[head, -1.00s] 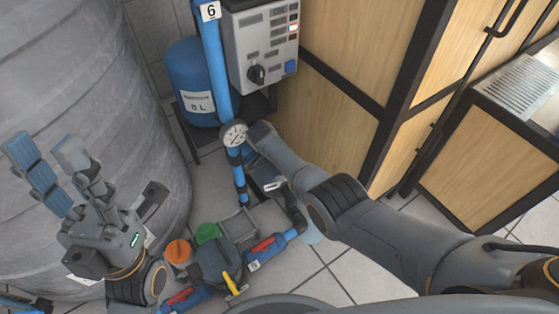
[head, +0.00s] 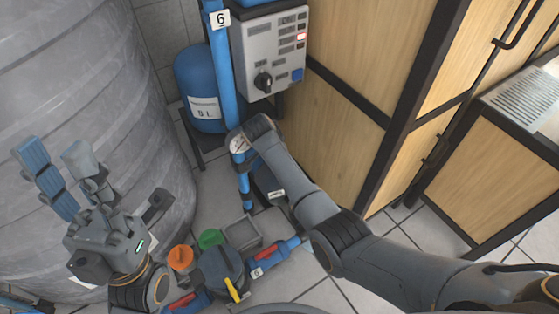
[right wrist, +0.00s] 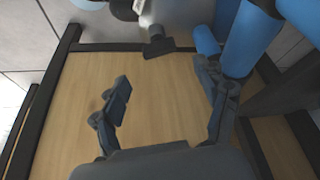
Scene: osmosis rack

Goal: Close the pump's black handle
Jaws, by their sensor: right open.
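The black handle (head: 263,82) is a rotary knob on the front of the grey pump control box (head: 284,48). In the right wrist view the black handle (right wrist: 157,42) stands out from the lower edge of the grey box (right wrist: 185,14), beyond my fingers. My right gripper (right wrist: 165,78) is open and empty, with the handle ahead of the gap and apart from both fingers. My left gripper (head: 53,152) is open and empty at the left, before the grey tank.
A blue tank (head: 196,75) stands behind. A wooden cabinet (head: 345,120) is at right. Valves and pipes lie on the floor below.

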